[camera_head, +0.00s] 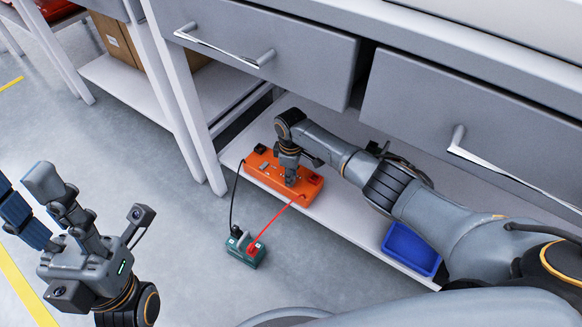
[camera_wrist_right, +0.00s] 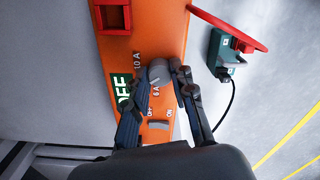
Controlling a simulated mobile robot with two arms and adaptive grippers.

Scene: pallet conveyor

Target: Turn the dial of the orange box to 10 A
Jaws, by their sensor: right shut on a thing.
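The orange box (camera_head: 262,177) lies on the low shelf under the drawers; it also shows in the right wrist view (camera_wrist_right: 158,22). My right gripper (camera_head: 290,177) reaches down onto the box. In the right wrist view its fingers close around the grey dial (camera_wrist_right: 159,73), partly hidden by the fingertips. Labels for 10 A and 6 A show beside the dial, with an OFF panel (camera_wrist_right: 121,88) and a small switch (camera_wrist_right: 158,126) near. The dial's exact pointing is hard to read. My left gripper (camera_head: 25,188) is open and empty at the lower left.
A dark green box (camera_head: 245,251) stands on the floor, joined to the orange box by a red cable (camera_head: 275,222) and a black cable (camera_head: 234,195). A blue bin (camera_head: 410,247) sits on the shelf (camera_head: 340,222) at the right. Drawers (camera_head: 262,45) overhang the shelf.

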